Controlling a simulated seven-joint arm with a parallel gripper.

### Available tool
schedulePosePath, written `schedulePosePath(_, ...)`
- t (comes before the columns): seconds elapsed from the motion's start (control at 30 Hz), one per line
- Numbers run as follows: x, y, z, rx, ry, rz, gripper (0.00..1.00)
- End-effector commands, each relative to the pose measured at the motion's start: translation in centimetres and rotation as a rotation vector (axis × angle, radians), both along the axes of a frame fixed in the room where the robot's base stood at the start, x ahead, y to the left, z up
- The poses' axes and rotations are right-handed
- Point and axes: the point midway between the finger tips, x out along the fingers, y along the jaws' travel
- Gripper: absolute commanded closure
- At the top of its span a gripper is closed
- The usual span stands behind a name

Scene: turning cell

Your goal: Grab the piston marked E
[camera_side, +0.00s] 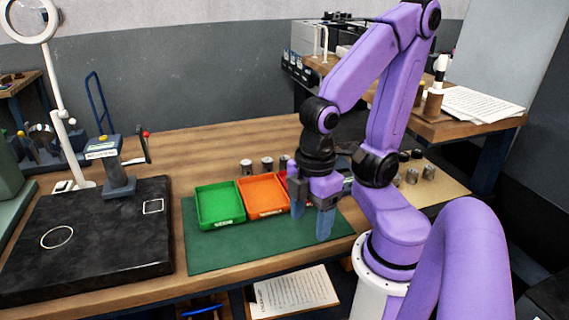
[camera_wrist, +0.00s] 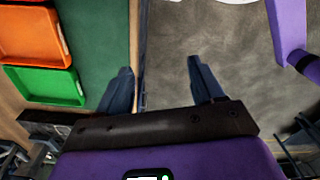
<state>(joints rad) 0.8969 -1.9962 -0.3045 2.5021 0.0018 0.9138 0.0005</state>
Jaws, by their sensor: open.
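Several small grey metal cylinders that look like pistons stand on the table in the side view. One piston (camera_side: 246,166) and another piston (camera_side: 267,164) stand upright behind the trays, with a third partly hidden by my arm. More, such as this piston (camera_side: 429,172), stand on a tan board at the right. No letter E is readable on any of them. My gripper (camera_side: 311,222) points down, open and empty, near the front of the green mat. In the wrist view my gripper (camera_wrist: 158,74) straddles the table's edge, with no piston in view.
A green tray (camera_side: 221,223) and an orange tray (camera_side: 263,212) lie on the green mat (camera_side: 230,257); a red tray is mostly hidden behind my gripper. A black slab (camera_side: 110,255) with a lever fixture (camera_side: 118,170) fills the left. The wood behind the trays is mostly clear.

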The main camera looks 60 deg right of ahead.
Motion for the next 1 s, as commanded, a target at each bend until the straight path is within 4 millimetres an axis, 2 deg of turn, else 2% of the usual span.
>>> schedulePosePath(0.23, 0.0, 0.0, 0.0, -0.001, 0.0, 0.0, 0.32)
schedulePosePath(0.37, 1.2, 0.2, 0.1, -0.034, -0.002, 0.0, 0.32)
schedulePosePath(0.47, 3.5, 0.3, 0.2, -0.1, -0.005, 0.001, 0.32)
schedulePosePath(0.67, 10.4, -0.3, 0.4, -0.299, 0.016, 0.004, 0.32)
schedulePosePath(0.87, 17.2, -2.4, 0.1, -0.496, 0.078, -0.002, 0.32)
schedulePosePath(1.0, 21.6, -4.7, -0.4, -0.628, 0.147, -0.013, 0.32)
